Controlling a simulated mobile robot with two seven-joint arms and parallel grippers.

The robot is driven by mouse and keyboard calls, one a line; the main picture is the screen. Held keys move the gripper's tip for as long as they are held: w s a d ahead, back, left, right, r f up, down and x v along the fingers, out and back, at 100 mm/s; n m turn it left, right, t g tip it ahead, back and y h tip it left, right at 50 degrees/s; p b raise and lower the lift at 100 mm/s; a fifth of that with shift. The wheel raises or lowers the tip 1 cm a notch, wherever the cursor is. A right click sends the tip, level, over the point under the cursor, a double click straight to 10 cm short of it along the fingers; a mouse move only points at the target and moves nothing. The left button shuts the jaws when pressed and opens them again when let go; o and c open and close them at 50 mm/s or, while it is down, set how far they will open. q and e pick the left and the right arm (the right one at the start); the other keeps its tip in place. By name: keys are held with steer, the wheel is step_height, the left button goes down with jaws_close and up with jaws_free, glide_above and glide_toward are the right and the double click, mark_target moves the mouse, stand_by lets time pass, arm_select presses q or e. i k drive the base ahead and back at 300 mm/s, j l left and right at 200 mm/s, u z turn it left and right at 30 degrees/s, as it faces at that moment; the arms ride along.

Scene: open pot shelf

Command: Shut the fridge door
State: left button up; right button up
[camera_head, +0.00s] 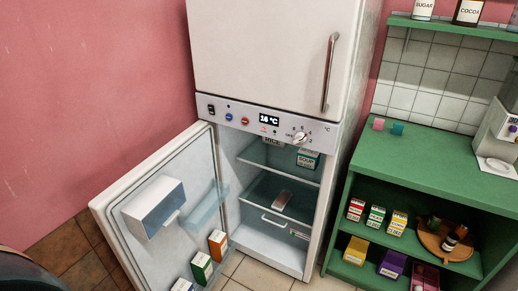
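The white fridge (255,122) stands in the middle of the head view against a pink wall. Its lower door (113,206) is hinged on the left and stands wide open, swung out toward the left front. The door's inner side shows a white box, a clear shelf and several cartons at the bottom. The lower compartment (268,217) is visible, with shelves, a few packages and a drawer. The upper door (265,50), with a vertical metal handle, is shut. Neither of my grippers shows in this view.
A green open shelf unit (436,158) with several small boxes and a round wooden tray (434,240) stands right of the fridge. A green wall shelf (452,27) holds jars. Tiled floor (240,275) shows in front of the fridge.

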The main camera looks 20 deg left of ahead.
mark_target(183, 171)
steer(key=u, duration=0.65)
steer(key=j+u, duration=0.15)
steer(key=u, duration=0.3)
steer(key=j+u, duration=0.15)
steer(key=u, duration=0.3)
steer(key=i+j+u, duration=0.1)
steer(key=u, duration=0.35)
steer(key=i+j, duration=0.25)
steer(key=j, duration=0.15)
steer(key=i+j, duration=0.5)
steer(key=j, duration=0.25)
